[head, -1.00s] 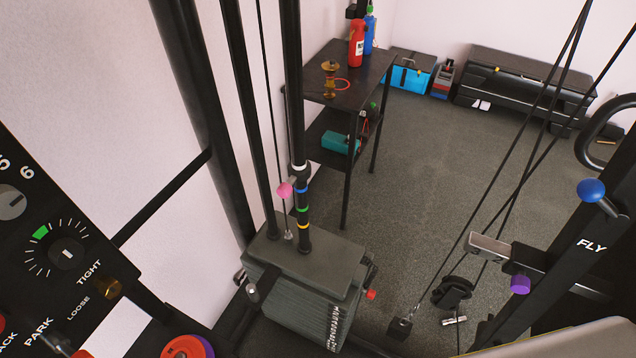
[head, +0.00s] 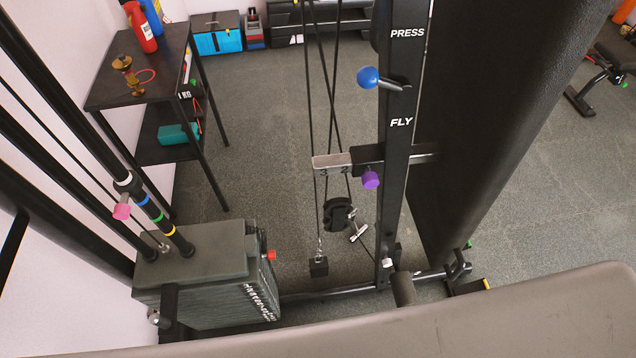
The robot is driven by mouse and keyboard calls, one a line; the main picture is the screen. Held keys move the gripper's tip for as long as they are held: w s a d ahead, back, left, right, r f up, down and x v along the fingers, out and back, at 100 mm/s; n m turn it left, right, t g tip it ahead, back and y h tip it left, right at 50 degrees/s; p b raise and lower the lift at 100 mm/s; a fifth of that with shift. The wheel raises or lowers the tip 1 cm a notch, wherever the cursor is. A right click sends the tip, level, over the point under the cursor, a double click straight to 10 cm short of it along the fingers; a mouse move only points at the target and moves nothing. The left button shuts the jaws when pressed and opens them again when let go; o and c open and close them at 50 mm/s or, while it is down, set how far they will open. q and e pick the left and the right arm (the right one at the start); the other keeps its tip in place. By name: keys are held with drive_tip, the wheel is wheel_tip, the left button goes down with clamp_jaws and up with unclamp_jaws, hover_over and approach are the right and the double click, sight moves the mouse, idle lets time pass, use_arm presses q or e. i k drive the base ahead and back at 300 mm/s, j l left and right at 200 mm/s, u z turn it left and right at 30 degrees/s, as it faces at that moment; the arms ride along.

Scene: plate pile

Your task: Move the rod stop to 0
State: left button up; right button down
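A pink knob (head: 121,212) is beside the rod, just below the collar. Below it the rod carries blue, green and yellow bands (head: 157,216). A square metal bar (head: 330,163) with small digits sticks out left of the black upright, with a purple knob (head: 370,179) under its sleeve. I cannot tell for certain which part is the rod stop, and I see no 0 mark. Neither gripper is in view.
The grey weight stack (head: 205,260) stands at lower left. The black upright (head: 399,150) bears PRESS and FLY labels and a blue knob (head: 368,77). A black pad (head: 490,110) stands behind it. A grey padded surface (head: 450,325) crosses the bottom. A shelf (head: 140,80) stands at upper left.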

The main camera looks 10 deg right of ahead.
sight(121, 212)
drive_tip(key=u, duration=1.15)
